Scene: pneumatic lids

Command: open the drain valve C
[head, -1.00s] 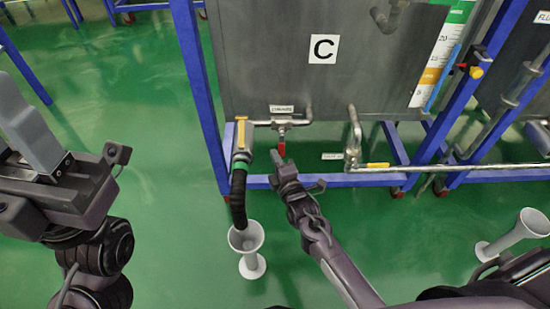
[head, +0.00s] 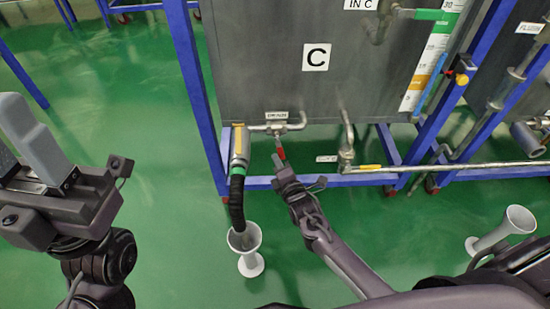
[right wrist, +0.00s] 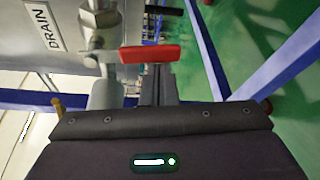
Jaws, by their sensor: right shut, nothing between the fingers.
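Drain valve C sits on the pipe under the grey tank marked C (head: 316,57), below a small label (head: 277,115). Its red lever (head: 281,154) hangs down and leans slightly right at its lower end. In the right wrist view the lever (right wrist: 150,54) lies across the picture, beside the DRAIN label (right wrist: 44,26). My right gripper (head: 277,160) is shut and empty, its tips right at the lever's lower end; whether they touch cannot be told. My left gripper (head: 16,147) is open and empty at the left edge, away from the valve.
A black hose (head: 237,200) runs from the pipe into a white funnel stand (head: 250,262) on the floor. Blue frame posts (head: 197,90) flank the tank. A horizontal pipe (head: 450,166) runs to the right. Another white funnel (head: 508,224) stands right. Green floor is open at left.

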